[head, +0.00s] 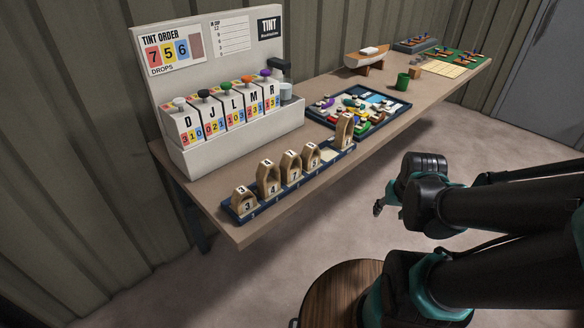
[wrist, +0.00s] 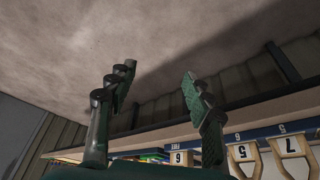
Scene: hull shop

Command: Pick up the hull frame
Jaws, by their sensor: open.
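Several wooden hull frames, pale arches with black numbers, stand upright in a dark blue rack (head: 283,192) along the table's front edge in the head view. From the left they are frame 3 (head: 243,202), frame 4 (head: 268,179), frame 7 (head: 291,167) and frame 5 (head: 312,158). Past an empty slot stands another frame (head: 344,131). My gripper (head: 380,207) is off the table, in front of and lower than the rack. In the wrist view my gripper (wrist: 159,76) is open and empty. Frames numbered 6 (wrist: 178,158), 5 (wrist: 241,153) and 7 (wrist: 289,146) appear upside down beyond it.
A white tint dispenser (head: 238,128) stands behind the rack. A round wooden top (head: 335,295) is at the bottom. Floor is clear before the table.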

